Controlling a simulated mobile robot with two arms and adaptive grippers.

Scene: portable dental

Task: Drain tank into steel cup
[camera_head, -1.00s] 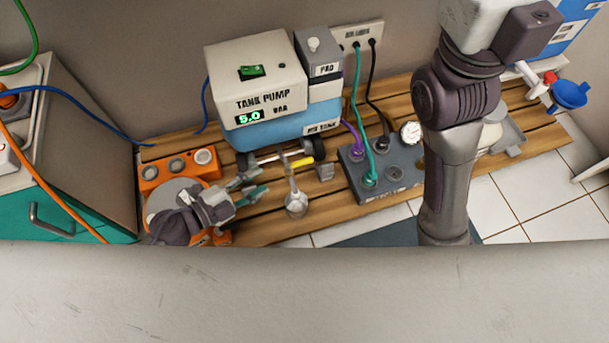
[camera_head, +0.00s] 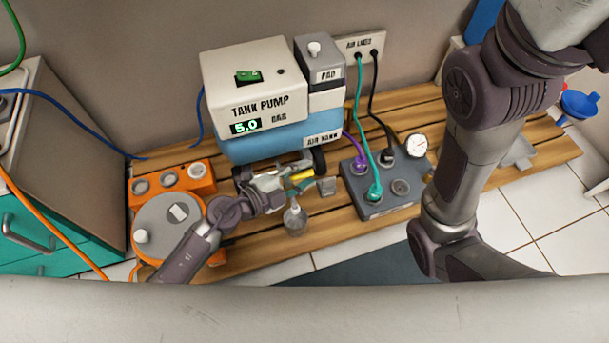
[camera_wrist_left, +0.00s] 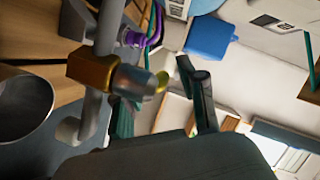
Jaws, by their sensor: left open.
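The tank pump (camera_head: 255,85) reads 5.0 and sits above the blue air tank (camera_head: 270,140). A drain valve with a yellow handle (camera_head: 302,175) is low at the tank's front. In the left wrist view the valve shows a brass body (camera_wrist_left: 92,72) and a yellow tip (camera_wrist_left: 162,81). The steel cup (camera_head: 295,219) stands on the slatted bench below; its rim shows in the left wrist view (camera_wrist_left: 30,82). My left gripper (camera_head: 285,184) is open beside the valve handle, with its fingers (camera_wrist_left: 164,100) either side of the yellow tip's line; contact is unclear. My right gripper is out of view.
An orange base with a round grey top (camera_head: 165,225) and an orange block (camera_head: 172,182) are left. A grey manifold (camera_head: 380,185) with hoses and a gauge (camera_head: 416,146) is right. A blue funnel (camera_head: 580,104) is at the bench's far right.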

